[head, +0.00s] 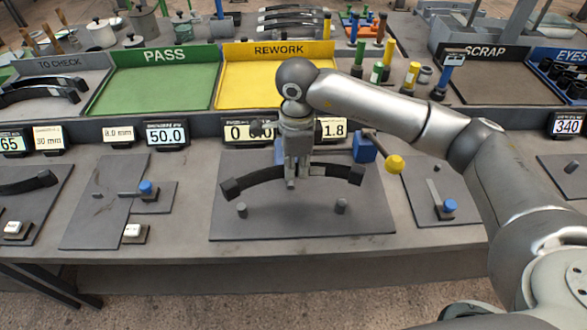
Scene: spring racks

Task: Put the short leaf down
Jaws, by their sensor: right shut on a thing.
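My right gripper (290,184) comes down from above and is shut on a dark curved leaf (325,171), gripping it near its middle. The leaf arches upward, with a thick block at each end. It is held over a dark grey plate (375,218), and a soft shadow lies on the plate below it. Two short grey pegs stand on this plate, one at left (241,210) and one at right (341,206). The exact gap between leaf and plate is hard to judge. My left gripper is not in view.
Behind stand a to-check tray (90,98) with dark leaves, a green pass tray (150,90), a yellow rework tray (240,96) and a scrap tray (500,92). A yellow-knobbed lever (394,164) sits right of the leaf. Number displays (167,132) line the ledge.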

